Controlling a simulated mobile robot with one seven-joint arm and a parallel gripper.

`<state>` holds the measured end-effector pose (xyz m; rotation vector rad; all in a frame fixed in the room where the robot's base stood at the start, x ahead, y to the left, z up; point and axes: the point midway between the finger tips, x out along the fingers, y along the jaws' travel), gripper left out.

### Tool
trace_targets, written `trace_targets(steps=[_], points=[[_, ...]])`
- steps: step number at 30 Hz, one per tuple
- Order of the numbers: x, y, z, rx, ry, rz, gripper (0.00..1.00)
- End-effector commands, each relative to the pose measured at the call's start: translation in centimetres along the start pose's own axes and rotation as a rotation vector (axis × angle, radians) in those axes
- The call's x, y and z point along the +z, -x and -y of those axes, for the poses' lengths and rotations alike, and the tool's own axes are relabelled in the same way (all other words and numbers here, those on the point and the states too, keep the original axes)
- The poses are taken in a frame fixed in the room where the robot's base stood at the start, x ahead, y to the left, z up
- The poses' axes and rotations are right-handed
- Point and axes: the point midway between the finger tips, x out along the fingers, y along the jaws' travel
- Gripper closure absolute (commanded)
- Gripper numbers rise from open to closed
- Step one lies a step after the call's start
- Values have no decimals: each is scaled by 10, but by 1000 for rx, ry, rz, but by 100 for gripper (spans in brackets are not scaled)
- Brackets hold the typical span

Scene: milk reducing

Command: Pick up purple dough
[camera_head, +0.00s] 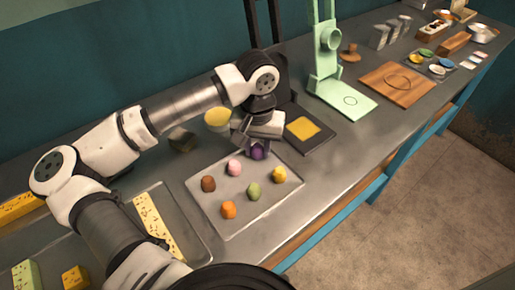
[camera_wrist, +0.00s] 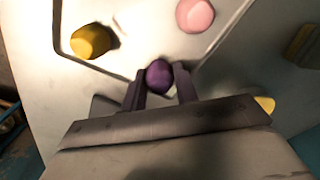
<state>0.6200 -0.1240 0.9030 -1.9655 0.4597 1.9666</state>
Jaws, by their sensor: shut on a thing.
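The purple dough (camera_head: 257,152) is a small round lump at the far right corner of the light tray (camera_head: 237,222). It also shows in the wrist view (camera_wrist: 158,77), between the two dark fingers. My gripper (camera_wrist: 160,88) is shut on the purple dough. In the head view my gripper (camera_head: 256,146) reaches down over that corner from the back. Whether the dough touches the tray or is slightly above it, I cannot tell.
The tray also holds pink (camera_head: 234,168), brown (camera_head: 208,184), orange (camera_head: 228,210), green (camera_head: 254,191) and yellow (camera_head: 279,174) dough. A dark stand with a yellow square (camera_head: 303,128) is right behind the tray. A pale green press (camera_head: 327,75) and wooden board (camera_head: 397,84) stand farther right.

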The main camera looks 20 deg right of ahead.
Motion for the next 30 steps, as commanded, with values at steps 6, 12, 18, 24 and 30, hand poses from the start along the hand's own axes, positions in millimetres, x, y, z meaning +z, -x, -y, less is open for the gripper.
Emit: trace_targets(steps=[6, 12, 18, 24, 30], points=[[-1, 30, 0, -4, 1, -4, 92], [-1, 86, 0, -3, 0, -6, 92], [0, 142, -1, -2, -1, -4, 92], [0, 179, -1, -1, -1, -2, 92], [0, 193, -1, 0, -2, 0, 92]])
